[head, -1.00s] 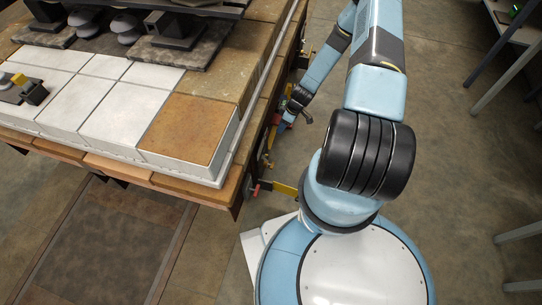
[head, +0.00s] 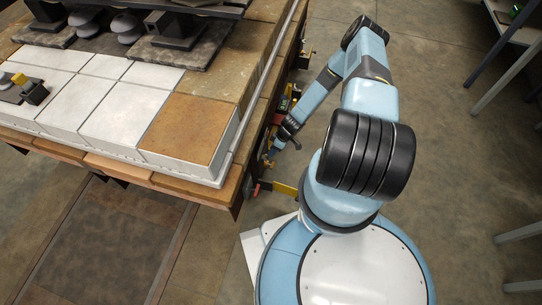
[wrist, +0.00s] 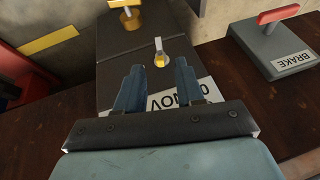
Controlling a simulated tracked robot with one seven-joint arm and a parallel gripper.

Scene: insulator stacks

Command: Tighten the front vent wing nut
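In the wrist view my gripper (wrist: 157,72) is open and empty, its two blue fingers apart. It points at a dark panel (wrist: 112,62) with a partly hidden white label. A small brass-yellow fitting with a pale upright tab (wrist: 160,56) lies just beyond the fingertips, in line with the gap. A larger brass fitting (wrist: 128,16) stands farther up on the panel, cut by the frame's top edge. I cannot tell which of the two is the front vent wing nut. In the head view my gripper (head: 275,149) is beside the right side of the platform.
A grey box (wrist: 285,48) marked BRAKE, with a red handle (wrist: 277,14), is right of the panel. A yellow bar (wrist: 48,40) is at the left. The platform (head: 190,135) carries pale blocks and insulator stacks (head: 122,28). Open floor (head: 460,130) lies to the right.

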